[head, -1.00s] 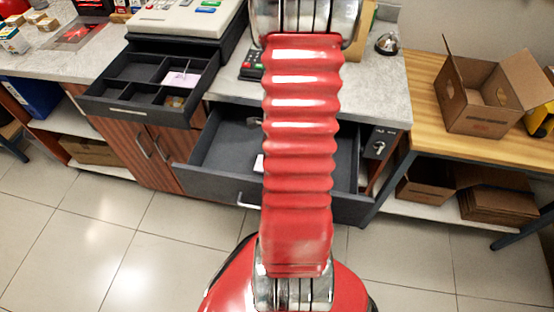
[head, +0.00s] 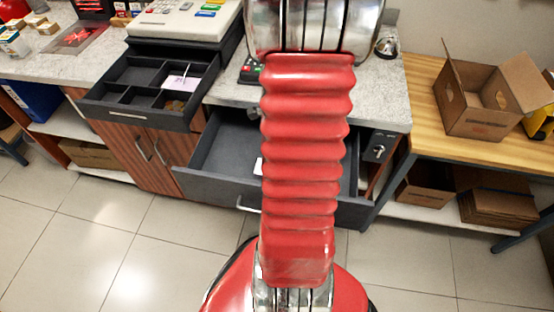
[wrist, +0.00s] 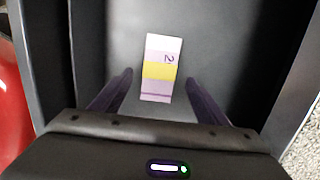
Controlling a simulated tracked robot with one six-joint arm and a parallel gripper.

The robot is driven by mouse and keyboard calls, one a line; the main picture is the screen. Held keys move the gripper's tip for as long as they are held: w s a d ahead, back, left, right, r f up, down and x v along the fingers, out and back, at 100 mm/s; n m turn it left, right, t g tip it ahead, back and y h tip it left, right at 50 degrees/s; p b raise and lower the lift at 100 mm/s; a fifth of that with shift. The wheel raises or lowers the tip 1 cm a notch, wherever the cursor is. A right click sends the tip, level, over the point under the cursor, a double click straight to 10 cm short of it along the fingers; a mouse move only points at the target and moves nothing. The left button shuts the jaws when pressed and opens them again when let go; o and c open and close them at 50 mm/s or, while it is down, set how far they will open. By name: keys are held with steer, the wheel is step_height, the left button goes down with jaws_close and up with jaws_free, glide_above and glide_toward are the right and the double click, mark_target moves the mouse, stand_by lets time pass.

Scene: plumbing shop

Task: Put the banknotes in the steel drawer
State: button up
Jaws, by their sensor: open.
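The steel drawer (head: 215,187) is pulled open below the counter; my arm hides part of it in the head view. In the wrist view the drawer's grey floor (wrist: 225,50) fills the middle. A banknote bundle (wrist: 160,85), pale purple with a yellow band and a "2", lies flat on that floor. A white bit (head: 258,165) shows in the drawer beside my arm in the head view. My gripper (wrist: 159,75) is open, one finger seen on each side of the bundle's near part, with gaps between. Nothing is held. The height above the floor is unclear.
The cash register's till (head: 132,112) stands open at the left, with a pinkish slip (head: 180,82) in one compartment. A key lock (head: 379,150) is right of the steel drawer. A cardboard box (head: 485,110) stands on the wooden bench. The tiled floor in front is clear.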

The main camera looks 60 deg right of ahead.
step_height(320, 180, up, 7)
steer(key=shift+s+d, duration=0.15)
steer(key=shift+s, duration=0.25)
stand_by(0.7)
steer(key=w+a+r+n+t+h, duration=0.1)
steer(key=w+a+r+n, duration=0.35)
steer(key=a+n, duration=0.25)
steer(key=w+a+r+n+t, duration=0.1)
steer(key=w+a+r+n, duration=0.2)
steer(key=a+r+n, duration=0.4)
steer(key=s+a+r+n+t, duration=0.1)
steer(key=a+r+n, duration=0.2)
steer(key=a+n, duration=0.5)
steer(key=s+a+r+n+t, duration=0.1)
steer(key=a+r+n, duration=0.3)
steer(key=a+n, duration=0.5)
steer(key=shift+s, duration=0.65)
